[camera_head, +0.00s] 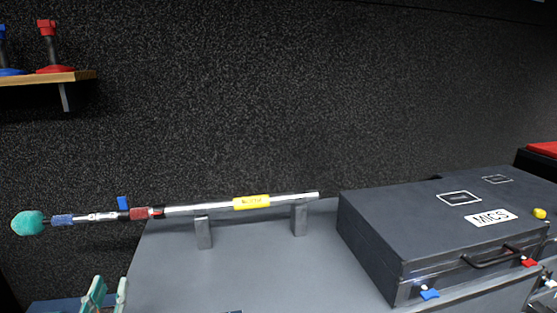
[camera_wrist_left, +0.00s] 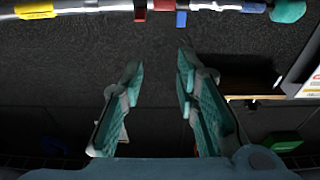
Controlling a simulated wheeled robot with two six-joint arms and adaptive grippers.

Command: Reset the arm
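My left gripper (camera_head: 109,284) shows at the bottom left of the head view, with its two teal fingertips apart. In the left wrist view the same gripper (camera_wrist_left: 158,70) is open, with nothing between its fingers. A silver boom pole (camera_head: 290,198) with a yellow label, red and blue bands and a teal foam tip (camera_head: 28,223) rests across two grey stands on the table (camera_head: 270,270). The pole (camera_wrist_left: 100,4) also runs along the top of the left wrist view, apart from the fingers. My right gripper is in neither view.
A closed dark case (camera_head: 400,215) labelled MICS, with coloured latches, stands on the right of the table. A wooden shelf (camera_head: 45,78) at the upper left holds a red microphone-like object (camera_head: 47,30) and a blue one. The dark wall behind is bare.

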